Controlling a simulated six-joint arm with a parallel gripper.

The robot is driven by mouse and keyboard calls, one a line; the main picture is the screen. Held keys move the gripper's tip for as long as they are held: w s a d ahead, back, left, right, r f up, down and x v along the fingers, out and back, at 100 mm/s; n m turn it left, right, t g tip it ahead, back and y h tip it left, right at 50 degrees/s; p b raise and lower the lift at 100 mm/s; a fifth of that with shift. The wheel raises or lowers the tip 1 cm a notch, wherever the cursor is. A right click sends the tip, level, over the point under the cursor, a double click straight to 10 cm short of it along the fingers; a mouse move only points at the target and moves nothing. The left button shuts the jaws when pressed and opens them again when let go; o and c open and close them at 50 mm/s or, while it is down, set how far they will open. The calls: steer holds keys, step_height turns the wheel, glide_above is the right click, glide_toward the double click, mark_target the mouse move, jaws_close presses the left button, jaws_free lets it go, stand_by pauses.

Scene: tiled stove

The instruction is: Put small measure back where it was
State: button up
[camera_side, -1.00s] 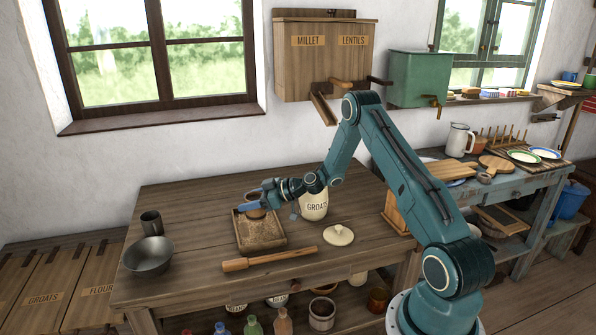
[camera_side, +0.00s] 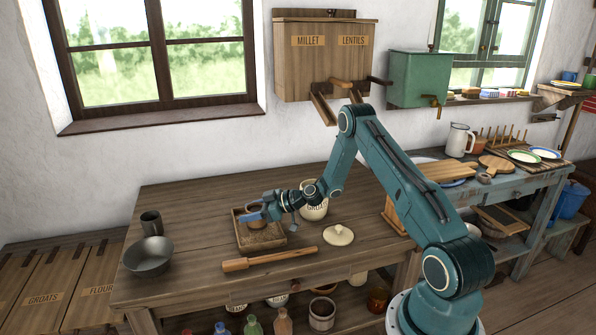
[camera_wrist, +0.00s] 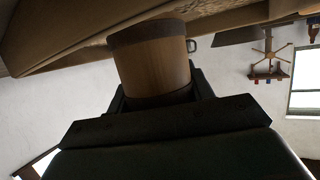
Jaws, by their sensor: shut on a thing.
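The small measure, a brown wooden cup with a darker band, shows large in the wrist view (camera_wrist: 152,62); its lower part is hidden between my jaws. My gripper (camera_side: 254,214) is shut on it, over a shallow wooden tray (camera_side: 240,241) of grain on the table. In the side view the small measure (camera_side: 256,208) is small and partly hidden behind the blue jaws. I cannot tell whether it touches the grain.
A round lid (camera_side: 339,235) and a wooden rolling-pin-like tool (camera_side: 270,259) lie in front. A metal bowl (camera_side: 148,256) and a dark cup (camera_side: 151,222) stand at the left.

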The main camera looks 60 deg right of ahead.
steer(key=o, duration=1.1)
steer(key=shift+r, duration=0.15)
steer(key=shift+v, duration=3.75)
